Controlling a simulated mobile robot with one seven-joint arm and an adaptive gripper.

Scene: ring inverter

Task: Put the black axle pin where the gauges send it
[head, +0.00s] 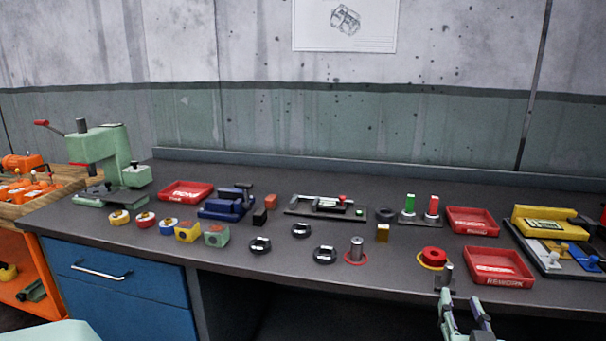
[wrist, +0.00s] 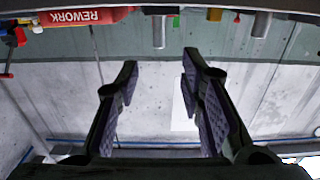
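No pin that is clearly black shows. A grey metal pin (head: 357,247) stands upright in a red ring at mid-bench; another grey cylinder (head: 446,274) stands near the front edge, just beyond my gripper. Two such cylinders hang from the top of the inverted wrist view, one at the middle (wrist: 158,32) and one at the right (wrist: 262,23). A green-topped gauge (head: 410,203) and a red-topped gauge (head: 432,206) stand on a dark stand at the back. My gripper (head: 464,308) is at the front edge; its fingers (wrist: 158,85) are apart and empty.
Red trays sit at the right, one marked REWORK (head: 500,267) and one behind it (head: 473,220). Black labelled round parts (head: 325,255), a red ring (head: 433,254) and a brass block (head: 383,233) lie between. A green press (head: 105,160) stands at the left.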

